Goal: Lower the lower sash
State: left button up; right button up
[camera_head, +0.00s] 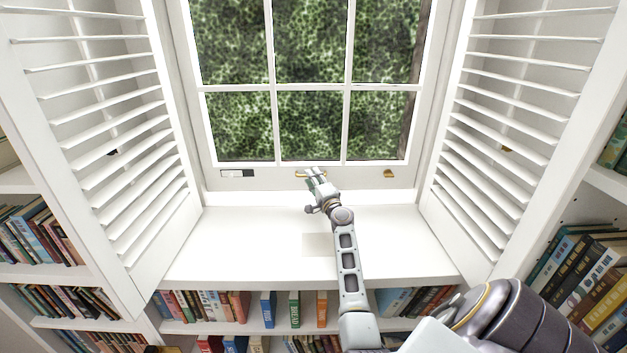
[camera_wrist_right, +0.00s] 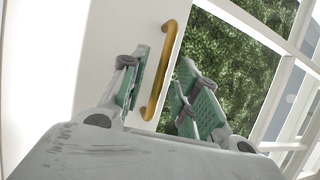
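The lower sash (camera_head: 345,182) is a white-framed window sash with glass panes, at the middle top of the head view. A brass handle (camera_head: 300,175) is on its bottom rail; in the right wrist view the handle (camera_wrist_right: 168,50) is a long gold bar. My right gripper (camera_head: 315,176) reaches up to the handle. In the wrist view its two green-padded fingers (camera_wrist_right: 164,88) are apart, with the handle seen in the gap between them. I see no clear grip on it. My arm hides part of the handle in the head view. My left gripper is not in view.
A second brass fitting (camera_head: 389,173) and a small black-and-white plate (camera_head: 238,173) are on the rail. Louvred shutters stand open at left (camera_head: 125,150) and right (camera_head: 500,150). The white sill (camera_head: 240,240) is clear. Bookshelves lie below and beside it.

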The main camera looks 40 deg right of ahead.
jog(key=shift+s, duration=0.1)
jog(key=v, duration=1.1)
jog(key=shift+s+a, duration=0.2)
jog(key=shift+s, duration=0.15)
jog(key=shift+f, duration=0.1)
dwell(0.6)
